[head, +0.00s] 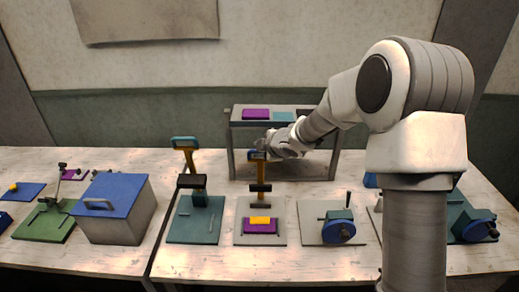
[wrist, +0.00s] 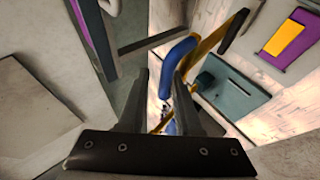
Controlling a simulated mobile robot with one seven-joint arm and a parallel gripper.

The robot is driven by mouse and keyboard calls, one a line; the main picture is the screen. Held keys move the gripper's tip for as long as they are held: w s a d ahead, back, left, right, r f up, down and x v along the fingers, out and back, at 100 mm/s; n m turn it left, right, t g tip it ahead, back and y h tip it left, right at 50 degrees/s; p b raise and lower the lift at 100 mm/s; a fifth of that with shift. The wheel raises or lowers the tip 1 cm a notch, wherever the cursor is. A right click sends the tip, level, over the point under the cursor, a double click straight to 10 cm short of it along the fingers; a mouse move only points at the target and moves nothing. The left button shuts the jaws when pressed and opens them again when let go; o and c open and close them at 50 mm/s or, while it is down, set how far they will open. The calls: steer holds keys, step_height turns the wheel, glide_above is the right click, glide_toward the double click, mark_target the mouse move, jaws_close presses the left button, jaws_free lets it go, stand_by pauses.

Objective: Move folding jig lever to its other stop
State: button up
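The folding jig (head: 280,238) has a pale base plate with a purple sheet (head: 260,227) and a yellow bar (head: 260,220) on it. Its orange-yellow lever (head: 261,173) stands up at the back, with a blue handle (head: 256,155) at the top. My gripper (head: 262,147) is at this handle in the head view. In the wrist view my gripper (wrist: 160,85) has its fingers apart, with the blue handle (wrist: 178,55) between and beyond the tips, nearer the right finger. Contact cannot be told. The yellow lever arm (wrist: 220,35) also shows there.
A teal press (head: 196,222) with its own raised lever stands left of the jig. A device with a blue wheel (head: 338,232) stands to the right. A grey shelf (head: 234,150) with purple and teal sheets is behind. A blue-lidded box (head: 112,195) is farther left.

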steer(key=shift+s+d+f, duration=0.1)
steer(key=shift+s+f, duration=0.1)
steer(key=shift+f, duration=0.2)
steer(key=p+v, duration=0.4)
steer(key=v, duration=1.3)
steer(key=shift+r, duration=0.4)
